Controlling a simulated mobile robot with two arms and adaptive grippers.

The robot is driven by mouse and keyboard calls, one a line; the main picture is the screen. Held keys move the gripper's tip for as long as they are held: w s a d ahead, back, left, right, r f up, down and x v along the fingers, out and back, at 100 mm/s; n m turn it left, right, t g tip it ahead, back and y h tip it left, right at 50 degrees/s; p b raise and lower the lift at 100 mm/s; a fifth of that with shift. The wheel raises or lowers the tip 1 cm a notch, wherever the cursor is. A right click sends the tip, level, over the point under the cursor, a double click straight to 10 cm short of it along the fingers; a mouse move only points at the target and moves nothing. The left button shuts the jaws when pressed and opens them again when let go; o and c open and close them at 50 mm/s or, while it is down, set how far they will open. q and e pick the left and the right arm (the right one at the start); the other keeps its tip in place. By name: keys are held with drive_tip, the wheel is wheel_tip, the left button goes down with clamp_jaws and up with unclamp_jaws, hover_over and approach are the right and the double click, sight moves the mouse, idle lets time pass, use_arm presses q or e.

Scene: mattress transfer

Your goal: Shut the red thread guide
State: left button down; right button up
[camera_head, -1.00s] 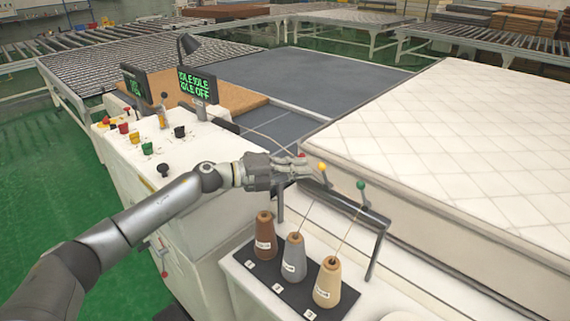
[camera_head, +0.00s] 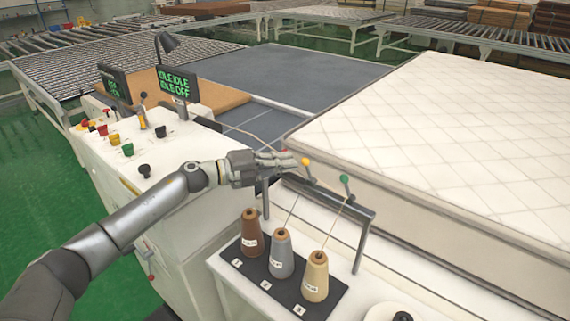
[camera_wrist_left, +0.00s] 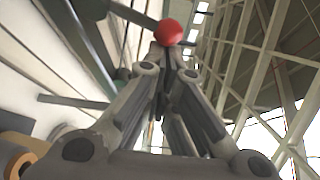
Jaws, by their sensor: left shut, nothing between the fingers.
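The red thread guide's ball (camera_wrist_left: 168,32) shows in the left wrist view just beyond my left fingertips (camera_wrist_left: 163,68). In the head view it is mostly hidden by my left gripper (camera_head: 290,160). That gripper is shut and empty, at the left end of the dark thread rail (camera_head: 325,193). Whether it touches the red guide, I cannot tell. My right gripper is not in view.
Brown (camera_head: 250,235), grey (camera_head: 281,256) and tan (camera_head: 316,278) thread cones stand on a black plate below the rail. A white mattress (camera_head: 430,130) lies behind it. A control console (camera_head: 150,190) with levers and two screens stands at left.

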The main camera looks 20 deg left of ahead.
use_arm(q)
drive_tip(key=shift+a+r+n, duration=0.1)
drive_tip(key=shift+a+n, duration=0.05)
drive_tip(key=shift+n, duration=0.15)
drive_tip(key=shift+w+a+r+n+t+h+b, duration=0.3)
drive_tip(key=shift+a+n+t+b, duration=0.6)
drive_tip(key=shift+n, duration=1)
drive_tip(key=shift+w+a+r+n+t+h+b, duration=0.25)
drive_tip(key=shift+a+n+t+b, duration=0.65)
drive_tip(key=shift+n, duration=1)
drive_tip(key=shift+w+a+r+n+t+h+b, duration=0.25)
drive_tip(key=shift+a+n+t+b, duration=0.35)
drive_tip(key=shift+n+t, duration=0.95)
drive_tip(key=shift+w+d+n+g, duration=0.1)
drive_tip(key=shift+n+g, duration=0.25)
wheel_tip(320, 180, up, 10)
